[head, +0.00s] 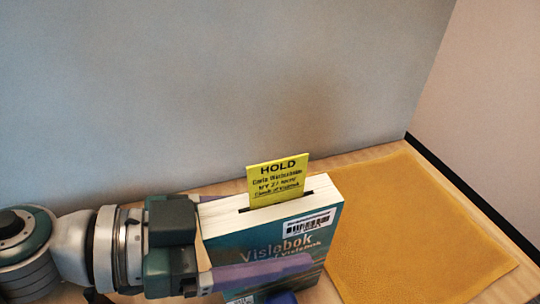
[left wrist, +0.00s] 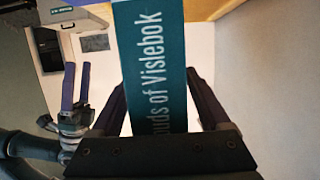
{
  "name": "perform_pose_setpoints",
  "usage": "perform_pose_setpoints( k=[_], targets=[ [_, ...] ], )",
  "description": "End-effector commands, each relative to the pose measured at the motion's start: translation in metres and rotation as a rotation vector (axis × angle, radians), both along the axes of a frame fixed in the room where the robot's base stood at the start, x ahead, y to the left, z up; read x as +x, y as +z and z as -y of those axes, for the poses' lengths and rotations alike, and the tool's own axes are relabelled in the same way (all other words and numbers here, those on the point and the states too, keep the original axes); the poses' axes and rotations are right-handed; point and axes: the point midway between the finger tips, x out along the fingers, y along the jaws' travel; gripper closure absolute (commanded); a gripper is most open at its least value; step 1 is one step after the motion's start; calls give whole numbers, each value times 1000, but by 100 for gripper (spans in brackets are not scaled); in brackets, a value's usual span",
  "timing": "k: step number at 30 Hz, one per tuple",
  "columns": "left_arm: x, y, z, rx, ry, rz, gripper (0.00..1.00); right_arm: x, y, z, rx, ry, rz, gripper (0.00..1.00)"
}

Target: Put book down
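The book (head: 270,245) is teal with white page edges and a barcode label. It stands upright, and a yellow HOLD slip (head: 278,180) sticks out of its top. My left gripper (head: 258,245) is shut on it from the left, one purple finger across the front cover. In the left wrist view the spine of the book (left wrist: 152,65) lies between both fingers (left wrist: 155,88). The book's lower edge is out of the head view, so I cannot tell whether it touches the table. My right gripper (left wrist: 76,85) shows only in the left wrist view, its two fingers apart and empty.
A yellow-orange mat (head: 420,235) lies on the wooden table (head: 385,155) to the right of the book, and its visible part is clear. A grey-blue wall (head: 200,80) stands behind the table, and a pale wall (head: 490,110) with a dark base strip stands at the right.

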Motion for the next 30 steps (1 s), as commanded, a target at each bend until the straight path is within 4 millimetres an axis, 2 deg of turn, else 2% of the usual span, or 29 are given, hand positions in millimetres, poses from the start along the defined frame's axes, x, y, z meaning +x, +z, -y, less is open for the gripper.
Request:
perform_pose_setpoints(
  k=[2, 20, 30],
  targets=[
    [0, 0, 0, 0, 0, 0, 31, 0, 0, 0, 0, 0, 0, 23],
    [0, 0, 0, 0, 0, 0, 98, 0, 0, 0, 0, 0, 0, 23],
    [0, 0, 0, 0, 0, 0, 100, 0, 0, 0, 0, 0, 0, 23]
  ],
)
